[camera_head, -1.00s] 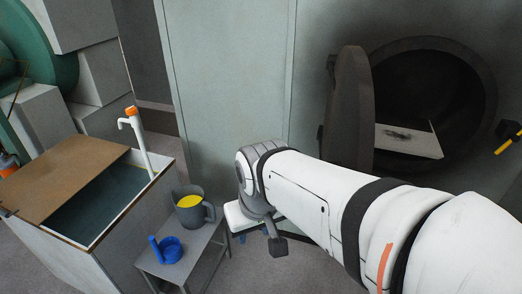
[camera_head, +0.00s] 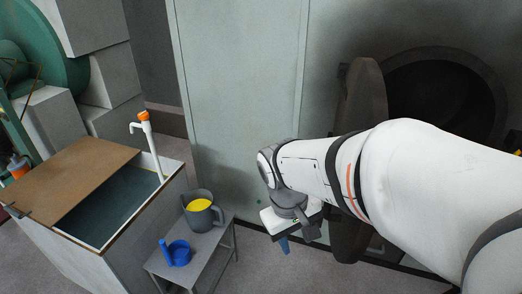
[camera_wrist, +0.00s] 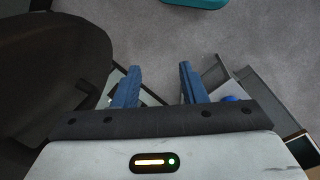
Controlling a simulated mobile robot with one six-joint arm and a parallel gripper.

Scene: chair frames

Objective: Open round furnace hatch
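The round furnace hatch (camera_head: 362,110) is a thick dark disc, swung out from the wall on its left side. The dark round furnace opening (camera_head: 440,95) shows to its right, partly behind my arm. In the wrist view the hatch (camera_wrist: 45,75) fills the left side. My gripper (camera_head: 284,246) hangs in front of and left of the hatch, its lower part partly hidden by my wrist. In the wrist view its two blue fingers (camera_wrist: 158,80) stand apart with nothing between them. I see no contact between the fingers and the hatch.
A small grey table (camera_head: 215,245) holds a grey pitcher (camera_head: 203,216) with yellow content and a blue cup (camera_head: 178,254). A water-filled tank (camera_head: 100,250) with a brown board and a white tap (camera_head: 148,140) stands at left. Floor left of the hatch is partly free.

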